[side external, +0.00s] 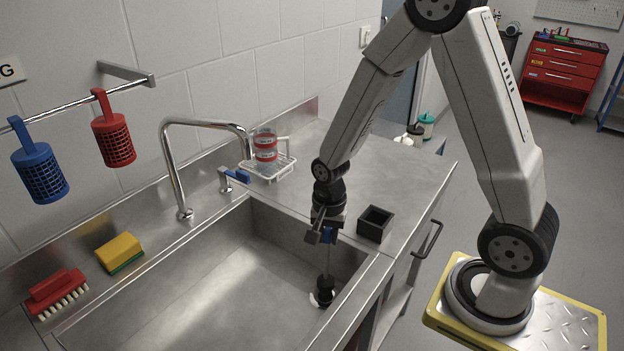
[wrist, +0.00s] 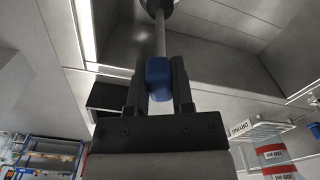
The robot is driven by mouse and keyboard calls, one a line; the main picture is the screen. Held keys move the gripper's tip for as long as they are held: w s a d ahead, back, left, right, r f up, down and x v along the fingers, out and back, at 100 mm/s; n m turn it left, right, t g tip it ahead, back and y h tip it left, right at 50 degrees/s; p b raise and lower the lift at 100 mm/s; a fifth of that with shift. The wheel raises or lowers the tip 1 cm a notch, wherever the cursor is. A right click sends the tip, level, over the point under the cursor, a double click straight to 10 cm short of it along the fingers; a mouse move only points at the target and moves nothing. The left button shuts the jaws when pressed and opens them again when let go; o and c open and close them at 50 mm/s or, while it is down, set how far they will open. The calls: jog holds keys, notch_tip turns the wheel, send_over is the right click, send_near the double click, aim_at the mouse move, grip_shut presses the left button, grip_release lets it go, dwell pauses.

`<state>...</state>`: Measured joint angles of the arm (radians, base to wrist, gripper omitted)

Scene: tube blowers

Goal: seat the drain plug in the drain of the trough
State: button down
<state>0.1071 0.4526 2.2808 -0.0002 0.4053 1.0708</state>
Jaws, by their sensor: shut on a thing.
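The drain plug (side external: 325,284) is a dark stopper on a thin metal rod with a blue grip. My gripper (side external: 325,238) is shut on the blue grip, which shows between the fingers (wrist: 158,85) in the wrist view. The rod (wrist: 160,38) runs away from the fingers to the plug at the top edge of that view. The plug hangs upright, low inside the steel trough (side external: 215,292), near its right end. A pale rim of the drain (side external: 314,299) shows just beside and below the plug. The plug hides the rest, and I cannot tell whether they touch.
An open black box (side external: 375,224) stands on the counter right of my gripper. A tap (side external: 178,165) arches over the trough's back edge. A sponge (side external: 119,252) and red brush (side external: 56,292) lie on the back ledge.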

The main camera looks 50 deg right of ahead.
jog(key=shift+f, duration=2.2)
jog(key=shift+c, duration=2.4)
grip_release()
jog(key=shift+r, duration=6.1)
jog(key=shift+s, duration=0.1)
